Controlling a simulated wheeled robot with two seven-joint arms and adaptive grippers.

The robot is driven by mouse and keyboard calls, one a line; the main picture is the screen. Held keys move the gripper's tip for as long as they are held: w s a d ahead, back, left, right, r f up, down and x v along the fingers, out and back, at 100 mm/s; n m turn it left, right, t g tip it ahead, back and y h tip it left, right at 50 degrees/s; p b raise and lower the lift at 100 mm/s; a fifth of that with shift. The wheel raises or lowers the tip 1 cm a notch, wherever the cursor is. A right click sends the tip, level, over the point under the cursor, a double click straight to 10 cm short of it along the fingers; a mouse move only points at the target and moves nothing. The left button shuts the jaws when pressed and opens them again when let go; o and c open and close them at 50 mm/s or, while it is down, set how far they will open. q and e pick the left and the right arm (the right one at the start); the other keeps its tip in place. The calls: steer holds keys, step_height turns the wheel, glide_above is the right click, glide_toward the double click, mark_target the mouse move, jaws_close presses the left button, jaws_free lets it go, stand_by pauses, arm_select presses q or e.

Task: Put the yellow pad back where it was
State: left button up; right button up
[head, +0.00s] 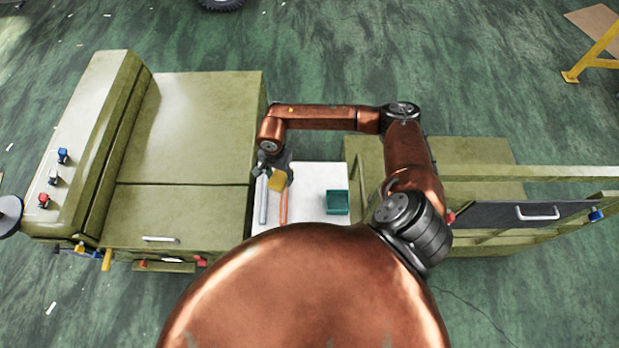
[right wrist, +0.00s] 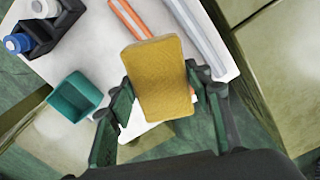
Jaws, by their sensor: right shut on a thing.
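The yellow pad (right wrist: 158,80) is between the fingers of my right gripper (right wrist: 160,95), which is shut on it. In the head view the pad (head: 279,180) shows at the tip of my right gripper (head: 276,172), over the left part of the white table (head: 312,183). In the right wrist view the pad is over the edge of the white top. I cannot tell its exact height above the top. My left gripper does not show in either view.
A teal open box (head: 337,202) stands on the white top. An orange strip (right wrist: 130,18) and a grey bar (right wrist: 195,32) lie beside the pad. A dark holder (right wrist: 45,32) holds white and blue items. Olive cabinets (head: 185,130) flank the table on the left.

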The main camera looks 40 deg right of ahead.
steer(key=d+f, duration=0.2)
steer(key=d, duration=0.1)
steer(key=s+d+f+p, duration=0.1)
steer(key=d+f, duration=0.2)
steer(key=d, duration=0.1)
steer(key=d+f+p, duration=0.1)
steer(key=d+f, duration=0.1)
steer(key=d, duration=0.1)
steer(key=shift+s+d+f, duration=0.25)
steer(key=shift+s+d, duration=0.1)
steer(key=shift+d, duration=0.05)
steer(key=shift+s+d+f, duration=0.1)
steer(key=shift+d+f, duration=0.3)
steer(key=shift+f, duration=0.1)
steer(key=f, duration=0.2)
steer(key=f+p, duration=0.1)
steer(key=shift+d, duration=0.25)
steer(key=shift+f, duration=0.3)
